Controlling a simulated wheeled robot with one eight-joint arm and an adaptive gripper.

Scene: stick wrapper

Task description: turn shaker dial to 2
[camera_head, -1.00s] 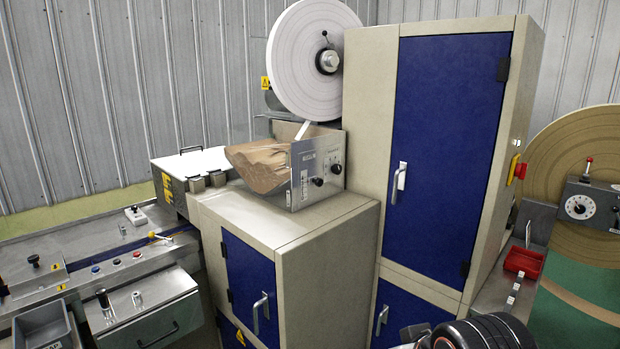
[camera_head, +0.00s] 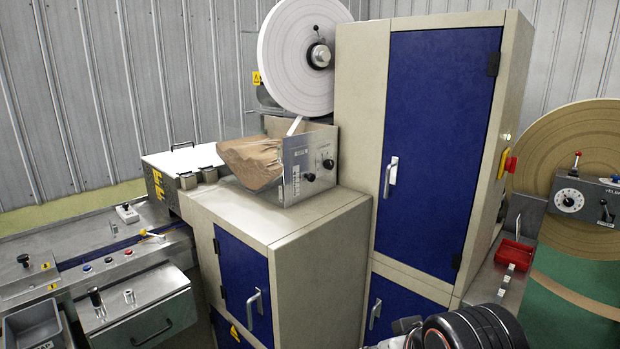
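A metal hopper panel (camera_head: 306,165) stands on top of the low beige cabinet, with a brown paper-like heap beside it. Two black knobs show on the panel, one at the lower left (camera_head: 309,177) and one at the right (camera_head: 328,164). Their labels and settings are too small to read. A white round dial (camera_head: 569,199) with dark marks sits on a dark box at the far right; I cannot tell which control is the shaker dial. Black rounded parts of my arm show at the bottom right. My gripper is not clearly in view.
A tall cabinet with a blue door (camera_head: 435,150) stands right of the hopper. The low cabinet (camera_head: 310,225) is in front of it. A red tray (camera_head: 515,253) lies on the right-hand bench. A console with buttons (camera_head: 97,262) and a drawer (camera_head: 145,310) is at left.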

